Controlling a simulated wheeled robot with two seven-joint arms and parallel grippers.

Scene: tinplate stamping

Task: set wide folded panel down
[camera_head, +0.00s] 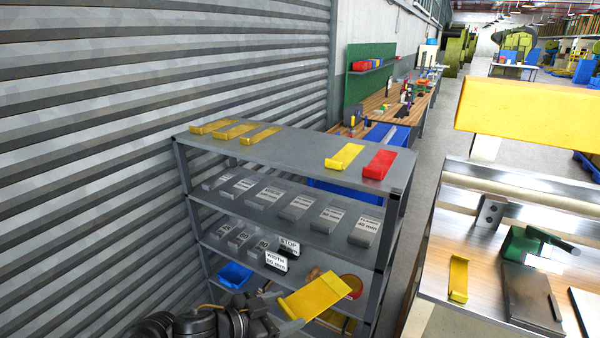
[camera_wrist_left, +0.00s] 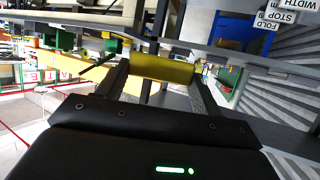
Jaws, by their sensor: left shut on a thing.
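The wide folded panel (camera_head: 318,296) is a yellow, flat piece with a bent edge. My left gripper (camera_head: 284,308) is shut on its left end, in front of the lower part of the grey shelf rack (camera_head: 290,148). The panel is tilted in the head view, and no surface visibly supports it. In the left wrist view the panel (camera_wrist_left: 162,70) lies between the two fingers of the left gripper (camera_wrist_left: 158,80). My right gripper is in neither view.
On the rack's top, three yellow panels (camera_head: 235,131) lie left and a yellow one (camera_head: 344,157) and a red one (camera_head: 379,164) lie right, with bare room between. Lower shelves hold labelled grey blocks and a blue bin (camera_head: 235,274). A workbench (camera_head: 480,312) stands right.

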